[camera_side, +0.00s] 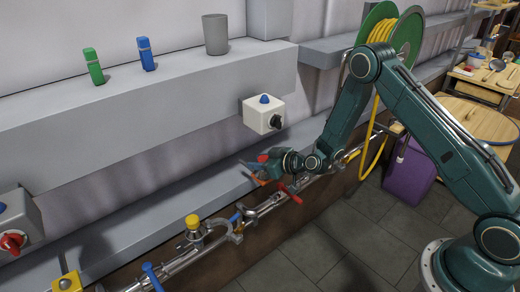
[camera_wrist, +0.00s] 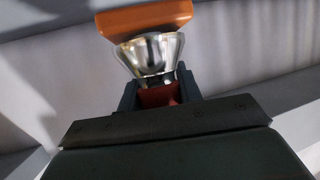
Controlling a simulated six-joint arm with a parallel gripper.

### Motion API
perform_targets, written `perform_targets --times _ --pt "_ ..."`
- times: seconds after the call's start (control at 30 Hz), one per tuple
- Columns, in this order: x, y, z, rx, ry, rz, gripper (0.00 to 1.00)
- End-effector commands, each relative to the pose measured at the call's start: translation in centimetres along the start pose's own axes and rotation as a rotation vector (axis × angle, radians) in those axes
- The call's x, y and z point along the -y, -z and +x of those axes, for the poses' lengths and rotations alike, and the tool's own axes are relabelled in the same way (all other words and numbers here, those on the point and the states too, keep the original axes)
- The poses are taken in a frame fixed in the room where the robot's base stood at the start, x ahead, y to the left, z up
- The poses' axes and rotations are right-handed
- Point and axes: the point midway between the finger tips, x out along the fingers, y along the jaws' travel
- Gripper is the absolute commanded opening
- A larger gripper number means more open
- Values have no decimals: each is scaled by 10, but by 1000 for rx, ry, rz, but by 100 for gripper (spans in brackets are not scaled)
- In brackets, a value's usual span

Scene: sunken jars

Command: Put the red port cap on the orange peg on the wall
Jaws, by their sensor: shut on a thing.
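My gripper (camera_side: 266,170) is low at the front of the lower grey ledge, close above the metal pipe. In the wrist view my gripper (camera_wrist: 159,92) is shut on a red piece, which looks like the red port cap (camera_wrist: 158,97); only a small part of it shows between the dark fingers. Just beyond it is a shiny flared metal piece (camera_wrist: 150,56) with an orange bar-like part (camera_wrist: 146,18) across its top. The orange part (camera_side: 260,181) also shows small beside my gripper in the side view. I cannot tell whether the orange part is the peg.
The metal pipe (camera_side: 180,263) with a yellow-capped fitting (camera_side: 193,222) and a red handle (camera_side: 291,194) runs below the ledge. A white switch box (camera_side: 263,115) hangs above my gripper. Green (camera_side: 94,66) and blue (camera_side: 146,54) items and a grey cup (camera_side: 215,35) stand on the upper shelf.

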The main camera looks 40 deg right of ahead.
Motion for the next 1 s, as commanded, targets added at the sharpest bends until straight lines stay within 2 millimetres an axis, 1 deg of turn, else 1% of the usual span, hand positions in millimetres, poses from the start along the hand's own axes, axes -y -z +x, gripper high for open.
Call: perform_targets --times 0.27,0.3,0.4,0.77,1.0 --pt "0 0 1 -2 -1 0 8" --pt "0 0 1 -2 -1 0 43" --pt "0 -1 0 -1 -1 0 60" --pt "0 -2 0 1 0 0 60" --pt "-1 -2 -11 1 -1 1 60"
